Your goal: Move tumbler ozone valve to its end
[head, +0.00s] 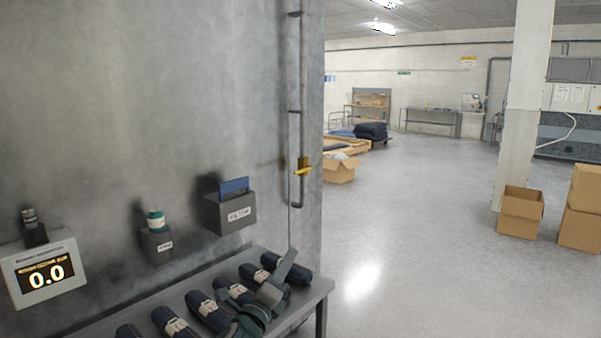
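A yellow valve handle (303,170) sits on the vertical pipe (303,80) near the right edge of the grey wall. It looks roughly level, tilted slightly. It is the only valve I can make out; its label, if any, is too small to read. My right gripper is not in view.
Several dark rolled bundles (207,311) lie on a grey table (318,288) along the wall. A display box reading 0.0 (43,272), a small holder with a green-topped bottle (157,243) and a grey bin (230,214) are on the wall. Open floor lies right, with cardboard boxes (521,212).

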